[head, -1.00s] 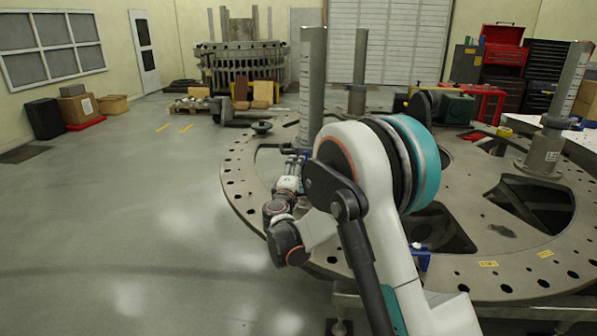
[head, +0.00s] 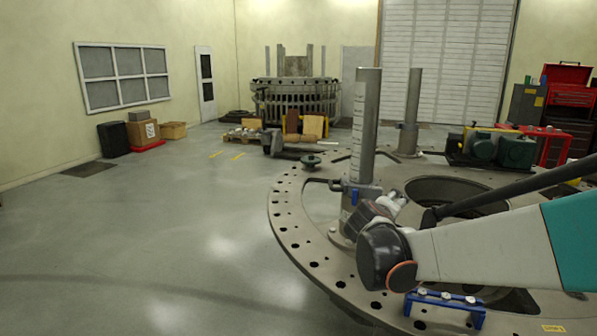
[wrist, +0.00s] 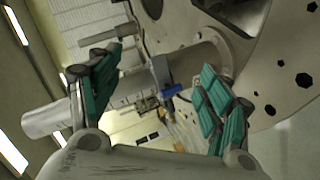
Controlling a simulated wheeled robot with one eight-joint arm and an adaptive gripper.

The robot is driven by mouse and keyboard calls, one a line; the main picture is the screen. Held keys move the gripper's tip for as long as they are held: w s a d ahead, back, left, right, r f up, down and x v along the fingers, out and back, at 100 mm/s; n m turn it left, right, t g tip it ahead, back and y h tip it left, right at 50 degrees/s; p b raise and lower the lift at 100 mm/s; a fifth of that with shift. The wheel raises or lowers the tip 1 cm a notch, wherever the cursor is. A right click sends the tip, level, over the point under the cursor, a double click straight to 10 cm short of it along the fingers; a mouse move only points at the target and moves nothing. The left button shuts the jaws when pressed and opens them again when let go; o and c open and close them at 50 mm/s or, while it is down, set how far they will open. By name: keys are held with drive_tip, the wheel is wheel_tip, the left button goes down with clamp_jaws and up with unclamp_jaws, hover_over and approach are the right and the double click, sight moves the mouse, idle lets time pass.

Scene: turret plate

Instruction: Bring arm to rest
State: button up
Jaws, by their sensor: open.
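My arm (head: 480,245) reaches in from the right edge of the head view, low over the round turret plate (head: 283,215). My gripper is at its far end, close to the near upright post (head: 367,125); the wrist joint partly hides it. In the wrist view, the two teal-padded fingers of my gripper (wrist: 160,62) are spread wide with nothing held between them. The post (wrist: 125,82) crosses behind the fingers, with a blue-handled fitting (wrist: 165,78) on it. I cannot tell the exact gap between fingers and post.
A blue bracket (head: 445,304) sits on the plate's near side below my arm. A second post (head: 411,110) stands farther back. A green machine (head: 490,150) and a red tool chest (head: 568,97) are at the right.

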drive_tip(key=s+d+m+g+y, duration=0.1)
drive_tip(key=s+m+g+y, duration=0.25)
drive_tip(key=s, duration=1.55)
drive_tip(key=s+a+f+m+y, duration=0.1)
drive_tip(key=s+a+f+m, duration=0.1)
drive_tip(key=s, duration=0.6)
drive_tip(key=s+a+f+m+g+y, duration=0.1)
drive_tip(key=s+a+f+y, duration=0.1)
drive_tip(key=s+f, duration=0.3)
drive_tip(key=s+a, duration=0.1)
drive_tip(key=s, duration=0.2)
drive_tip(key=shift+s+m, duration=0.35)
